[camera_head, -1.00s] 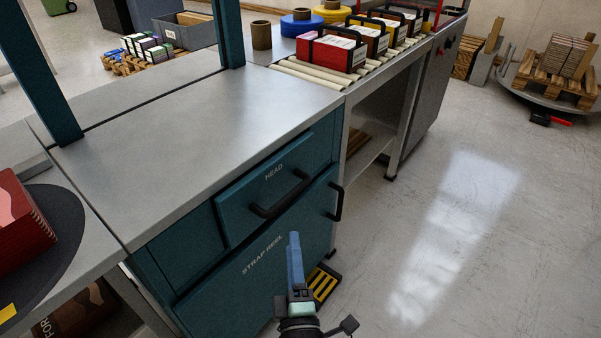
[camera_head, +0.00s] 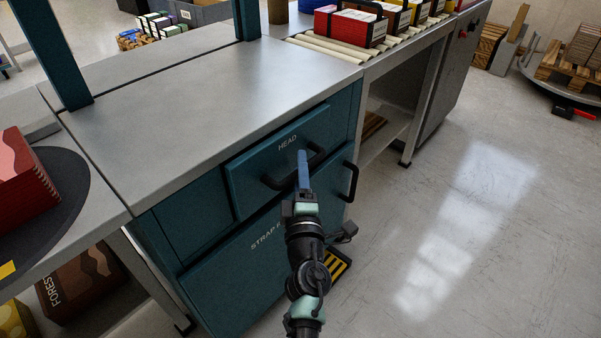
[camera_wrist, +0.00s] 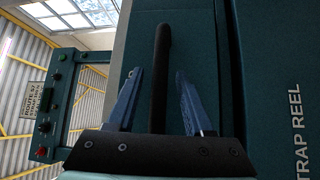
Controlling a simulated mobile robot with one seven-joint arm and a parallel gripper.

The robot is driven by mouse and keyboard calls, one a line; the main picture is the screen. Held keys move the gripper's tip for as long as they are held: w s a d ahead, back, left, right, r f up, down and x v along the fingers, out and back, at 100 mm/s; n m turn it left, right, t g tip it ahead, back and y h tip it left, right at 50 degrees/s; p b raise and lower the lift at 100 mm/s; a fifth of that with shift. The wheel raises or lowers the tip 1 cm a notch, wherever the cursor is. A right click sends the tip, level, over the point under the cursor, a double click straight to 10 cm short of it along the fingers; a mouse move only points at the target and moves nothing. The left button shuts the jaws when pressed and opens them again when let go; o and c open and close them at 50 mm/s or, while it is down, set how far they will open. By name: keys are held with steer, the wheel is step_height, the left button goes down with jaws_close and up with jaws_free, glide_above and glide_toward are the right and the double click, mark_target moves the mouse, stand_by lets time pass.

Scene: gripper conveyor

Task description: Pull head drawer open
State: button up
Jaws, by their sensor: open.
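The head drawer (camera_head: 240,178) is a teal front with the label HEAD and a black bar handle (camera_head: 272,184). It looks shut, nearly flush with the cabinet. My gripper (camera_head: 303,168) is at the handle in the head view, its blue fingers covering part of the bar. In the wrist view my gripper (camera_wrist: 155,100) is open, with one blue finger on each side of the black handle (camera_wrist: 160,75). The handle stands between the fingers with gaps visible. I cannot tell how deep it sits between them.
Below is the STRAP REEL door (camera_head: 225,285) with its own black handle (camera_head: 350,181), just right of my gripper. A steel worktop (camera_head: 210,100) lies above the drawer. A roller conveyor (camera_head: 330,52) with boxes runs behind. The floor (camera_head: 470,220) to the right is clear.

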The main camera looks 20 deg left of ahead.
steer(key=shift+w, duration=0.1)
jaws_close()
stand_by(1.4)
